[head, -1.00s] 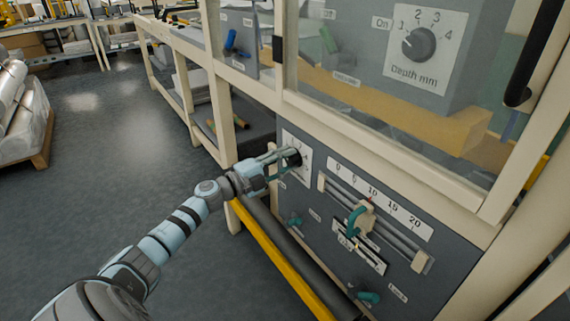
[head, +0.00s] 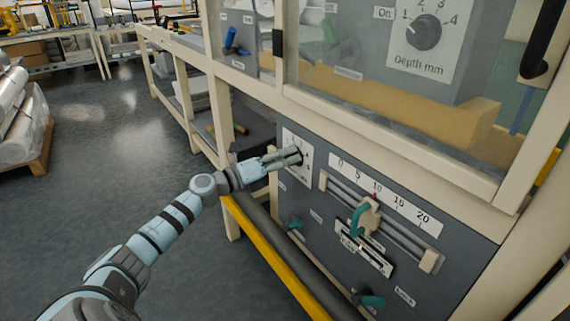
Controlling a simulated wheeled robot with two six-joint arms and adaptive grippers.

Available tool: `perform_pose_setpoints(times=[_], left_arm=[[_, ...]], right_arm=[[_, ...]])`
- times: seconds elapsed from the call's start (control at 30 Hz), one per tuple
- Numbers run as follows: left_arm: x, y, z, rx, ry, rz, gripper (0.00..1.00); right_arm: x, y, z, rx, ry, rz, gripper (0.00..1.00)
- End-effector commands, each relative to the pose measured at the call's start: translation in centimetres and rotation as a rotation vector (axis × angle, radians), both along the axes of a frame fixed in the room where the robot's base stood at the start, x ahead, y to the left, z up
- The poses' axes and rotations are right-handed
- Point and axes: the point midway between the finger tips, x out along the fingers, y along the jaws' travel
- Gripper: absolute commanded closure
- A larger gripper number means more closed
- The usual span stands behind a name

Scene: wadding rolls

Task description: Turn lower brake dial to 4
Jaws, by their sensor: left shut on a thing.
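The lower dial's white plate (head: 289,138) is on the grey lower panel, at the panel's left end. My left gripper (head: 294,156) is at this dial, shut on its dark knob, with the fingers covering most of it. The plate's numbers are too small and too covered to read, so I cannot tell the setting. My right gripper is not in view.
Right of the dial is a slider scale (head: 385,196) with a teal-handled slider (head: 365,217). Teal levers sit lower on the panel. Above, behind clear guarding, is a Depth mm dial (head: 422,32). A yellow rail (head: 275,258) runs below.

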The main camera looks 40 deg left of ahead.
Motion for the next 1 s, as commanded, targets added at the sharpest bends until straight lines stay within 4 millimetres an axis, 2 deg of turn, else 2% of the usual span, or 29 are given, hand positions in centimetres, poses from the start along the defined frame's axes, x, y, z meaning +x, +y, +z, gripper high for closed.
perform_pose_setpoints(times=[0.2, 0.5, 1.0], left_arm=[[0.0, 0.0, -0.2, 0.186, -0.055, -0.001, 0.94], [0.0, -0.1, -0.1, 0.377, -0.112, -0.001, 0.94], [-0.1, -0.1, 0.1, 0.471, -0.14, -0.001, 0.94]], right_arm=[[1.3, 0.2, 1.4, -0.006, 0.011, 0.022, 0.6], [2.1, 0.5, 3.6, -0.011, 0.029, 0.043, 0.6], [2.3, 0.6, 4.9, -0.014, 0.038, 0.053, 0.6]])
